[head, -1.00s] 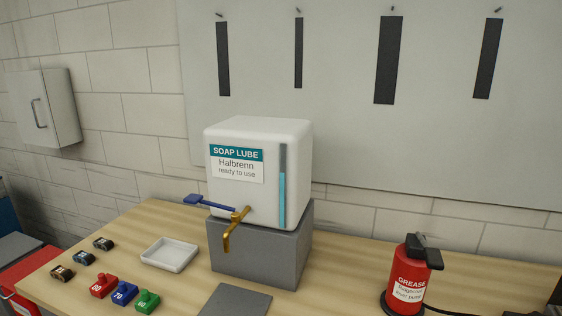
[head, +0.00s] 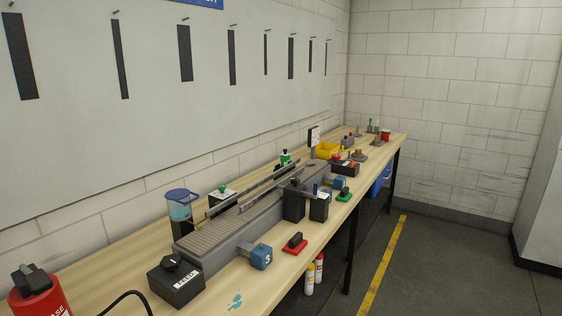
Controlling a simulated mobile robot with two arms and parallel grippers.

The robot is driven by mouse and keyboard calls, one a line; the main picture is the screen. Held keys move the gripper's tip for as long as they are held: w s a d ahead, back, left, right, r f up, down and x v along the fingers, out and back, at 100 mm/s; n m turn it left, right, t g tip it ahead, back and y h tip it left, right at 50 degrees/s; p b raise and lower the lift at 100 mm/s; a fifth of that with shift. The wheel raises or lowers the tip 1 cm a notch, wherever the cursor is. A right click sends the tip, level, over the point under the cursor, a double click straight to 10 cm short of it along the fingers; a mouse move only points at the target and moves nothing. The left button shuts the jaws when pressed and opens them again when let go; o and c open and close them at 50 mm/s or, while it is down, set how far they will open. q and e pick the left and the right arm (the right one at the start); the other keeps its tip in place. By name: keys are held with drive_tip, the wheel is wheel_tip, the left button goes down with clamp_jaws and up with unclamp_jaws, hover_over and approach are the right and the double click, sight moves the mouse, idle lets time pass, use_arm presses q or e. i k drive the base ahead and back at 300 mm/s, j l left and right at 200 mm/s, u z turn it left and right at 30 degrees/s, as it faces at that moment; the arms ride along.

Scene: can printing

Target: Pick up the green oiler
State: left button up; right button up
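I cannot clearly make out the green oiler in the head view. A small green-topped object (head: 285,158) stands behind the conveyor, against the wall side of the bench. A smaller green object (head: 370,123) stands at the far end of the bench. A low green-based item (head: 343,197) lies near the front edge. They are too small to tell whether any is an oiler. Neither of my grippers is in view.
A long wooden workbench (head: 130,258) runs along the wall. It carries a grey conveyor (head: 215,238), a red grease can (head: 42,298), a blue-lidded clear container (head: 180,208) and a yellow bin (head: 327,150). The floor (head: 440,265) to the right is open.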

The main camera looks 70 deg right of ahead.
sight(285, 159)
drive_tip(key=z, duration=2.35)
